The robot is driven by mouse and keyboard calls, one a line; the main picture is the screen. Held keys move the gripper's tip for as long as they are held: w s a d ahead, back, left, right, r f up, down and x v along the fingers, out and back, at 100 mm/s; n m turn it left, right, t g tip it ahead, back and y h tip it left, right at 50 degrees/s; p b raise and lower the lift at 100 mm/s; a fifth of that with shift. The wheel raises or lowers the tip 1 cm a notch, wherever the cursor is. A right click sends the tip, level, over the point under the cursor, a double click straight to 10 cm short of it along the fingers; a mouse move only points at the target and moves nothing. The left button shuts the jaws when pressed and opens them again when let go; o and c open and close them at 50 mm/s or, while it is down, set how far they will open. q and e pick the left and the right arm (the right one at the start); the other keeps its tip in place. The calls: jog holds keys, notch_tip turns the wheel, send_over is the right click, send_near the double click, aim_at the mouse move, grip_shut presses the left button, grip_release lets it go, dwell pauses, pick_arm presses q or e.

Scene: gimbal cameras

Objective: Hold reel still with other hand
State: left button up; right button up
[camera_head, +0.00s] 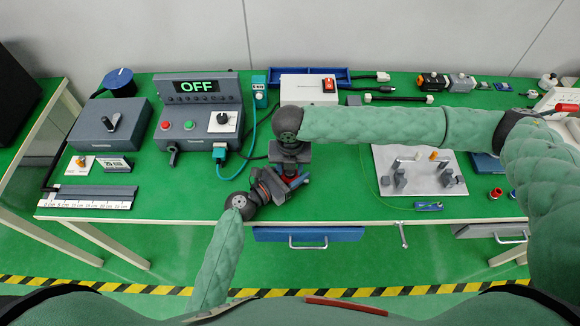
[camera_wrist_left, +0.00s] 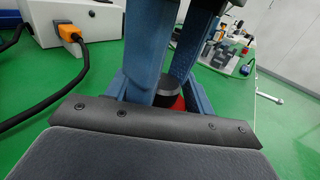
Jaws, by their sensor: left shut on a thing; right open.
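A dark cylinder with a red part (camera_wrist_left: 165,92), which looks like the reel, sits low between the fingers of my left gripper (camera_wrist_left: 176,72) in the left wrist view. The fingers are shut on it. In the head view my left gripper (camera_head: 280,187) reaches in from the lower left, over the table's front part. A little red (camera_head: 291,179) shows there; the rest of the reel is hidden by the grippers. My right gripper (camera_head: 293,168) is open and points down from above, close beside the left one. Its fingertips are mostly hidden, so I cannot tell whether it touches the reel.
A control box reading OFF (camera_head: 200,103) stands at left. A white box with a red switch (camera_head: 308,90) is behind the grippers. A grey plate with fixtures (camera_head: 420,182) lies right of them. A ruler (camera_head: 85,204) lies front left. Cables run behind the grippers.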

jog(key=shift+r, duration=0.1)
notch_tip(320, 180, up, 12)
dwell(0.5)
jog(key=shift+f, duration=0.2)
